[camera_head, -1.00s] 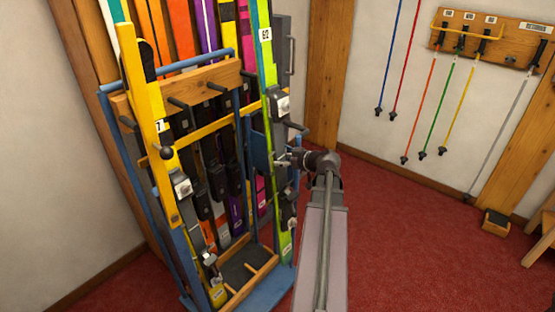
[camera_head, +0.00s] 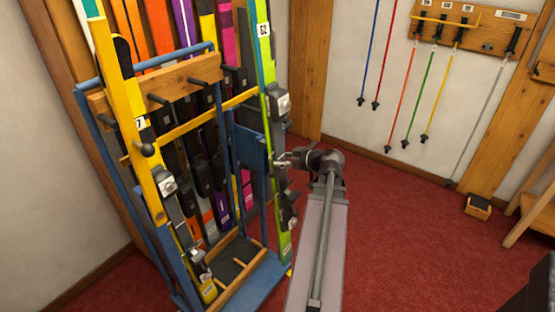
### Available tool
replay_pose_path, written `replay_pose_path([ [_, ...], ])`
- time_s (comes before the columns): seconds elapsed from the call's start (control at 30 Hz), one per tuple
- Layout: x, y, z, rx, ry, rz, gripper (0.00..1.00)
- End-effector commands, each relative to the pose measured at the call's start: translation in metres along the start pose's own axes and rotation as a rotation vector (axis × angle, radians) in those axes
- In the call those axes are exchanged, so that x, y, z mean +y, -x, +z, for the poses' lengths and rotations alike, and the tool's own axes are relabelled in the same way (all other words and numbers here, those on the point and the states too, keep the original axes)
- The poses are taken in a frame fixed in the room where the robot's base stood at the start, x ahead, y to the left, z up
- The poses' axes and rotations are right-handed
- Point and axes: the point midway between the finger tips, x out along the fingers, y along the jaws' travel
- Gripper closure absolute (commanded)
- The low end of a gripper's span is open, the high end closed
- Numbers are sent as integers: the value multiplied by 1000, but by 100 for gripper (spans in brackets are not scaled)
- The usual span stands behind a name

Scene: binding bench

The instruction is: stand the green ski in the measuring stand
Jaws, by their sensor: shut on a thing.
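The green ski (camera_head: 267,70) stands nearly upright, carries the label 62, and has dark and silver binding parts. My gripper (camera_head: 282,160) is shut on it at mid-height, from the right; its fingertips are small and partly hidden. The ski's lower end (camera_head: 285,246) shows beside the right edge of a blue-framed rack (camera_head: 232,140); I cannot tell whether it touches the rack or floor. No stand here is clearly identifiable as the measuring stand.
A yellow ski (camera_head: 128,90) stands in the rack's left side, with several coloured skis behind. Poles hang from a wooden wall board (camera_head: 480,32). A dark object (camera_head: 535,290) is at bottom right. Red carpet (camera_head: 400,220) is open right of my arm.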

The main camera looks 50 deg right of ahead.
Motion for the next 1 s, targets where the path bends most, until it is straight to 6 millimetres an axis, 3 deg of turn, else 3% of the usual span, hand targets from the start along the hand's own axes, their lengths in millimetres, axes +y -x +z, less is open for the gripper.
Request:
replay_pose_path([
  [0.57, 0, 4, -2, 4, -1, 0, 90],
  [1.0, 0, 16, -31, 4, -1, 0, 90],
])
